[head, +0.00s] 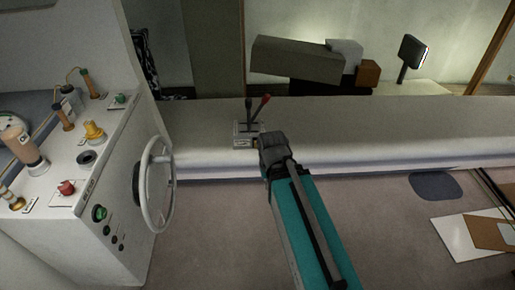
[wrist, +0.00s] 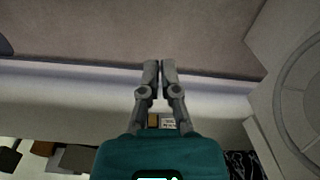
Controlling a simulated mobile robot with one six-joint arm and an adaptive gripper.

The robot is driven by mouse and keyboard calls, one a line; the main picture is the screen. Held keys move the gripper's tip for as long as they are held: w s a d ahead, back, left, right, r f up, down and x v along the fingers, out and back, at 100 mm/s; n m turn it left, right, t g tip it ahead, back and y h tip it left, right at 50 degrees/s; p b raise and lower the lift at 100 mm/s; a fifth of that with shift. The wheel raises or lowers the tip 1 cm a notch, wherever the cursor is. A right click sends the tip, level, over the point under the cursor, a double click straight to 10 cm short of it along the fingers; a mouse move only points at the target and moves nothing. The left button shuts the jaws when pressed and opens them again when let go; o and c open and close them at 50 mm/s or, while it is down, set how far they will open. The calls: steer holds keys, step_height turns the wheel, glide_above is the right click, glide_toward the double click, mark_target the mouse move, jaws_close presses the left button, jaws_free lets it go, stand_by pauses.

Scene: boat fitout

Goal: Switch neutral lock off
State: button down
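A lever unit (head: 248,128) sits on the edge of the long pale bench, with one black-knobbed and one red-knobbed lever. A small yellowish part shows on its right side, close to my gripper. I cannot make out a neutral lock switch or its position. My gripper (head: 270,140) is just right of the unit, partly in front of it. In the wrist view, my gripper (wrist: 160,66) has its two fingers almost together with nothing between them. Behind them, a white label plate (wrist: 168,123) and a small yellow-brown patch (wrist: 153,120) show.
A white console (head: 115,185) with a steering wheel (head: 157,185), a red knob (head: 66,188) and several other controls stands at the left. The bench (head: 380,125) is clear to the right. Boards (head: 465,238) lie at the lower right.

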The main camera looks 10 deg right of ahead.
steer(key=w+a+f+n+t+y+b, duration=0.1)
steer(key=w+f+n+t+b, duration=0.55)
steer(key=w+f+b, duration=0.6)
steer(key=w+a+f+n+t+b, duration=0.1)
steer(key=w+f+n+t+b, duration=0.6)
steer(key=b, duration=1.1)
steer(key=shift+w+d+f+n+t+h+b, duration=0.55)
steer(key=shift+t+b, duration=1.05)
steer(key=shift+b, duration=1.55)
steer(key=shift+w+d+f+n+t+h+b, duration=0.45)
steer(key=shift+t+h+b, duration=0.85)
steer(key=shift+b, duration=1.85)
steer(key=shift+w+d+f+n+t+h+b, duration=0.25)
steer(key=shift+d+f+t+h+b, duration=0.35)
steer(key=shift+t+b, duration=1.9)
steer(key=shift+d+r+g+b, duration=0.1)
steer(key=shift+r+g+b, duration=0.05)
steer(key=shift+g+b, duration=0.5)
